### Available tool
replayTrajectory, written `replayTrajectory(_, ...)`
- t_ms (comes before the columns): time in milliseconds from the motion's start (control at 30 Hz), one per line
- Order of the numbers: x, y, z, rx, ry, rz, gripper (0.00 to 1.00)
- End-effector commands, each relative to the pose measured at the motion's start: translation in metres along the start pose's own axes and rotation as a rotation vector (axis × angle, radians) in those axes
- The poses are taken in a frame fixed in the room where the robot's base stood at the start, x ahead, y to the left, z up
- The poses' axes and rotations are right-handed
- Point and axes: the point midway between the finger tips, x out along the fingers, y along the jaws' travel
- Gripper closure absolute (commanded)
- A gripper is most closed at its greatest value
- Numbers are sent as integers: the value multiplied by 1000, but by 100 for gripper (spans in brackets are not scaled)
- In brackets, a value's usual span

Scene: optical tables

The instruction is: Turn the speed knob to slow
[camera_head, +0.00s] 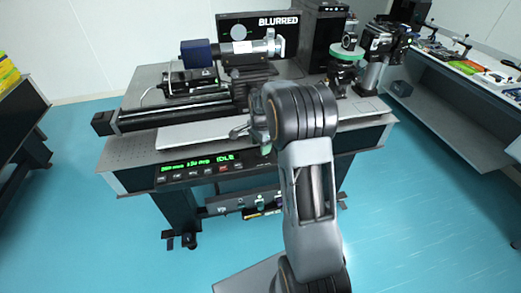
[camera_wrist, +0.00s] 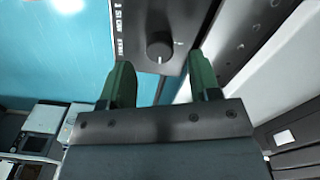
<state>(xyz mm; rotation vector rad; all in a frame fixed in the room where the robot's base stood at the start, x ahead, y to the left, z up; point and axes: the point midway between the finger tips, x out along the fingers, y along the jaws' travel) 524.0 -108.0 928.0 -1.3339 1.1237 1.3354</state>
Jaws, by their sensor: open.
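The speed knob (camera_wrist: 159,50) is a dark round knob on a grey panel, seen in the wrist view just beyond my fingertips. A light pointer line runs along its lower side, and small white text lies to its left; I cannot read which setting it is on. My gripper (camera_wrist: 160,80) is open, with one green finger to the left of the knob and one to the right. I cannot tell whether either finger touches it. In the head view my arm hides the knob, at the right end of the control panel (camera_head: 200,171) with green "IDLE" text.
The optical table (camera_head: 125,150) carries a rail stage (camera_head: 175,115), a camera-like assembly (camera_head: 230,50) and a screen reading "BLURRED" (camera_head: 275,22). A green round mount (camera_head: 346,55) stands at the right. Another bench (camera_head: 455,110) is on the far right.

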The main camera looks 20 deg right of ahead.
Motion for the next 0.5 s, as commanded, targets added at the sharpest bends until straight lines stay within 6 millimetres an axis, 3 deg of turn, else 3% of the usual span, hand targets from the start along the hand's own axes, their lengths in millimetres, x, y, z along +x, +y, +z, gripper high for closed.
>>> replayTrajectory(200, 23, 0, 0, -1, -1, 1, 43)
replayTrajectory(500, 30, 0, 0, -1, 0, -1, 43)
